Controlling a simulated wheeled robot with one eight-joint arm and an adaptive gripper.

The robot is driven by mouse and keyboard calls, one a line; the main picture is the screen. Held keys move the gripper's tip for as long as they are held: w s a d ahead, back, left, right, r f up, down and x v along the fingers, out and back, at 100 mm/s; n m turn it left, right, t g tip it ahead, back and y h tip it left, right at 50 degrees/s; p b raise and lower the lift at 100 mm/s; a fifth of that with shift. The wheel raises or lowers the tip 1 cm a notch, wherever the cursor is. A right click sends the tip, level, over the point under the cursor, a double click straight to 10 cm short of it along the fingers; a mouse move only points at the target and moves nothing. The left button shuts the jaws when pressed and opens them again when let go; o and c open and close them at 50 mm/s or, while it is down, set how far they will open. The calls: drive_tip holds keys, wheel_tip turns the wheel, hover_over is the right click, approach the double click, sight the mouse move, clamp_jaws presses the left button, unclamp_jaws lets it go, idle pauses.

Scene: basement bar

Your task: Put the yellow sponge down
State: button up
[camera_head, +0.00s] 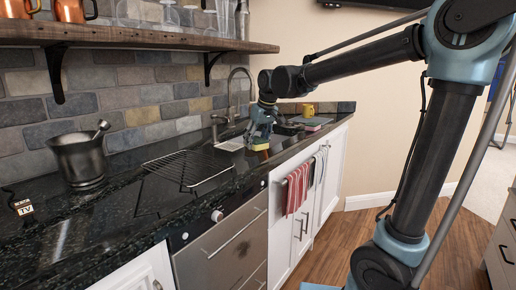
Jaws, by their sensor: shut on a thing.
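My gripper (258,139) is at the end of my arm, over the dark stone counter (130,225) near the sink tap. It is shut on the yellow sponge (260,147), a small yellow patch below the fingers. The sponge is at or just above the counter top; I cannot tell whether it touches. The fingers hide part of it.
A curved tap (231,92) stands behind my gripper. A wire rack (187,168) and a metal bucket (82,160) are on the counter to the left. Towels (298,189) hang in front.

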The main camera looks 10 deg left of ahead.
sight(259, 140)
drive_tip(key=shift+f, duration=1.35)
drive_tip(key=shift+f, duration=0.25)
drive_tip(key=o, duration=1.1)
drive_tip(key=shift+f, duration=0.1)
drive_tip(key=shift+r, duration=0.2)
drive_tip(key=shift+r, duration=0.25)
drive_tip(key=v, duration=1.2)
